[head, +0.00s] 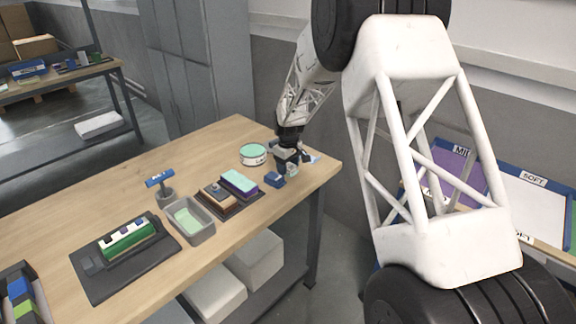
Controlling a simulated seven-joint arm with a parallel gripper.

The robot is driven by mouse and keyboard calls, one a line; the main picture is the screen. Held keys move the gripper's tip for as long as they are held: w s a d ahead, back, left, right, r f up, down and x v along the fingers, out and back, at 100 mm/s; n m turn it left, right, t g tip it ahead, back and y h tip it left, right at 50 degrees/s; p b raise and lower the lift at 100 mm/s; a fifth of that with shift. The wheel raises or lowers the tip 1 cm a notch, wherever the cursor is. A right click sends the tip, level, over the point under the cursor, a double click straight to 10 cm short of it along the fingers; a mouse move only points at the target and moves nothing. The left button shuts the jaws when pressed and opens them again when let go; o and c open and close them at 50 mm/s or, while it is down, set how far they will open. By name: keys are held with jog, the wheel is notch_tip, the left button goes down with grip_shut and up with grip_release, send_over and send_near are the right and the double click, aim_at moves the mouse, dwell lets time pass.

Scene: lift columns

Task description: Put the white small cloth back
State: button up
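My gripper (284,165) points down over the far right end of the wooden table (130,190), close above the tabletop. Its fingers are small and dark in the head view, and I cannot tell whether they are open or shut or hold anything. A small pale patch (312,158) lies on the table just right of my gripper; it may be the white small cloth, but it is too small to be sure. A small pale round item (292,170) is right beside the fingers, partly hidden by them. A small blue block (274,180) sits just in front of the gripper.
A round teal-topped tin (253,154) stands left of my gripper. The table's back left is clear.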

aim_at(288, 165)
jog(key=shift+o, duration=1.4)
jog(key=shift+r, duration=0.15)
notch_tip(288, 165, up, 12)
dwell(0.3)
